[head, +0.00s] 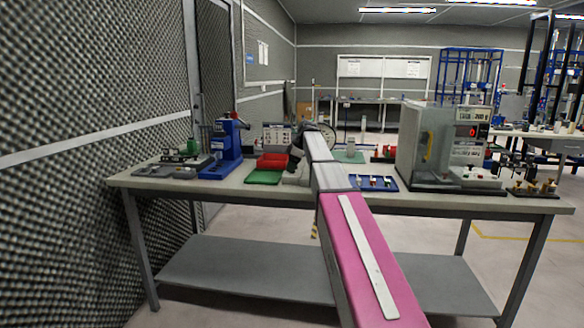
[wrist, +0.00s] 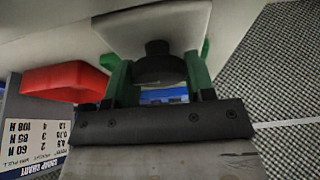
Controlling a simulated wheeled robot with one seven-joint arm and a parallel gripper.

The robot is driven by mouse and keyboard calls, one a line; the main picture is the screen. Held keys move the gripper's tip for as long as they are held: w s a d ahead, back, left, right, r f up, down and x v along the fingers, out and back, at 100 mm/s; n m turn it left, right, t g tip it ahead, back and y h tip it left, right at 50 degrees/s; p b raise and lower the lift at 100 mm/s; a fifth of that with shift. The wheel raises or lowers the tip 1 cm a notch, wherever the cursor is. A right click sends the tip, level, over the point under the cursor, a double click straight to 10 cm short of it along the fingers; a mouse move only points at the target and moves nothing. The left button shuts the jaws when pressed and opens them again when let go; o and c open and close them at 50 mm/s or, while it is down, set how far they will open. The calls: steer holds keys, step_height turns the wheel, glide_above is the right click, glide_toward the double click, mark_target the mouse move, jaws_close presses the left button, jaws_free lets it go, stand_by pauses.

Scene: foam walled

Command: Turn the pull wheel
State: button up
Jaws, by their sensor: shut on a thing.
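A large spoked wheel (head: 332,130), which looks like the pull wheel, stands on the bench behind my arm. Only part of its rim shows in the head view. My gripper (head: 296,156) is low over the middle of the bench, left of my arm, and its fingertips are hard to make out there. In the wrist view my gripper (wrist: 158,74) has its two green fingers on either side of a dark round knob (wrist: 158,50) and is shut on it. The knob sits before a pale block. I cannot tell how the knob joins the wheel.
A red tray (head: 272,161) and a green tray (head: 263,178) lie left of my gripper, with a blue press (head: 225,146) further left. A blue tray of small parts (head: 375,183) lies right of my arm.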

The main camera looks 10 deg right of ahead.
steer(key=shift+m, duration=0.3)
steer(key=m+t+h, duration=0.1)
steer(key=m, duration=0.3)
steer(key=shift+t, duration=0.4)
steer(key=m, duration=0.2)
steer(key=m+t+h, duration=0.1)
steer(key=m, duration=0.2)
steer(key=shift+h, duration=0.3)
steer(key=m+h, duration=0.1)
steer(key=m, duration=0.3)
steer(key=shift+h, duration=0.4)
steer(key=shift+d+m+h, duration=0.1)
steer(key=shift+m+h, duration=0.7)
steer(key=shift+m, duration=1.7)
steer(key=o, duration=0.9)
